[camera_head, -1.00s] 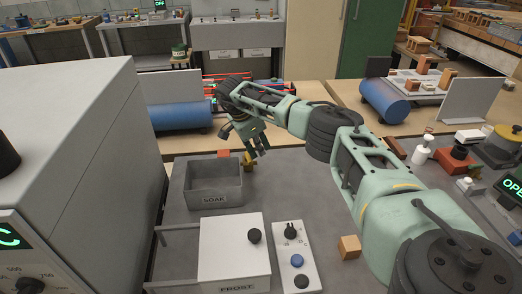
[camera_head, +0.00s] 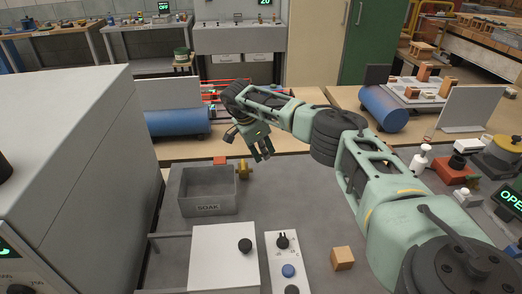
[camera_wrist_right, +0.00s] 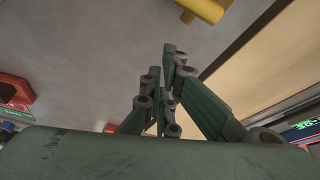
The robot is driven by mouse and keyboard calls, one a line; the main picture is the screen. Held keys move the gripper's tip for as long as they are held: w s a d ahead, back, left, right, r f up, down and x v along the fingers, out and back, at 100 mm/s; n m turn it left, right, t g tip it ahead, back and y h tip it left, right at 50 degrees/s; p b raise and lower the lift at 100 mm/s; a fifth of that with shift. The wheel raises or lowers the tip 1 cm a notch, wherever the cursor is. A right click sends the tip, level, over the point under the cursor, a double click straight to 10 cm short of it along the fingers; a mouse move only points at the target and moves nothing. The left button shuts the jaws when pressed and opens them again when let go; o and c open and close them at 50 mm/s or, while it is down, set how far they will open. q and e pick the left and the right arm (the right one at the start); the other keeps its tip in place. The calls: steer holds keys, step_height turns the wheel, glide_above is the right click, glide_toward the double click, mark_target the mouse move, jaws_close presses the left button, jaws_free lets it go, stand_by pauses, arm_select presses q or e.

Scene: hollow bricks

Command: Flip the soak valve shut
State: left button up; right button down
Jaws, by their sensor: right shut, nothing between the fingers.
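The soak valve is a small yellow fitting (camera_head: 243,170) at the back right corner of the grey open box labelled SOAK (camera_head: 207,208). Its lever position is too small to tell in the head view. A yellow part (camera_wrist_right: 205,9) also shows at the top edge of the right wrist view, cut off by the frame. My right gripper (camera_head: 262,156) is shut and empty, above the bench just right of the valve and apart from it. In the wrist view its fingers (camera_wrist_right: 168,75) are close together. My left gripper is not in view.
A white unit (camera_head: 222,258) and a knob panel (camera_head: 287,262) stand in front of the box. A wooden block (camera_head: 342,258) lies on the grey bench. A big grey cabinet (camera_head: 85,150) blocks the left. Bottles and red parts (camera_head: 452,170) crowd the right.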

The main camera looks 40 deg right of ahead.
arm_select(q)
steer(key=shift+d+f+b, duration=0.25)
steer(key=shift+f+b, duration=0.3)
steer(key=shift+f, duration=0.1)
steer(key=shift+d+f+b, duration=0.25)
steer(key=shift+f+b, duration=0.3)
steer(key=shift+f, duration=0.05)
arm_select(e)
steer(key=w+v, duration=0.1)
steer(key=v, duration=0.8)
steer(key=shift+r, duration=0.35)
steer(key=shift+w+d, duration=0.1)
steer(key=shift+d, duration=0.1)
